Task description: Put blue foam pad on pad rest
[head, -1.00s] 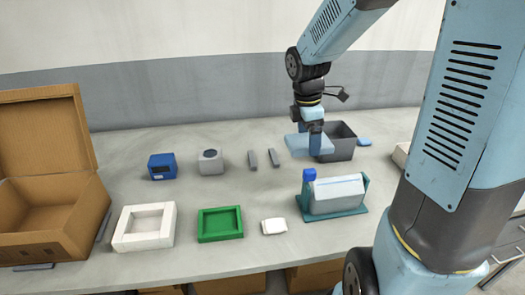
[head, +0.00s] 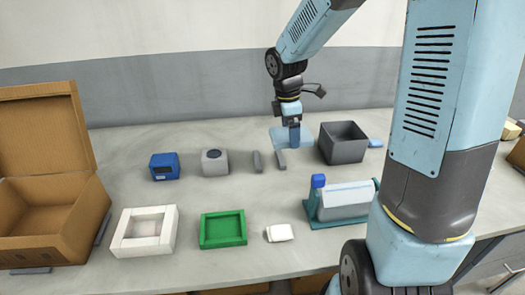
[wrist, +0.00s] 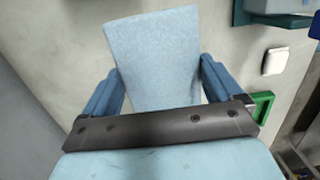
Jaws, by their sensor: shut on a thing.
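A light blue foam pad (head: 279,139) is held in my gripper (head: 294,146) just behind two short grey bars, left (head: 257,161) and right (head: 281,160). The bars may be the pad rest; I cannot tell for sure. In the wrist view the pad (wrist: 155,55) stands between my two blue fingers, which are shut on it. The pad appears to be above the table, close to the right bar; the exact gap is unclear.
A grey bin (head: 343,152) stands right of the pad, with another light blue piece (head: 375,143) beside it. A teal stand (head: 345,215), white block (head: 279,233), green tray (head: 222,243), white tray (head: 143,247), grey device (head: 215,168) and blue device (head: 165,172) stand around.

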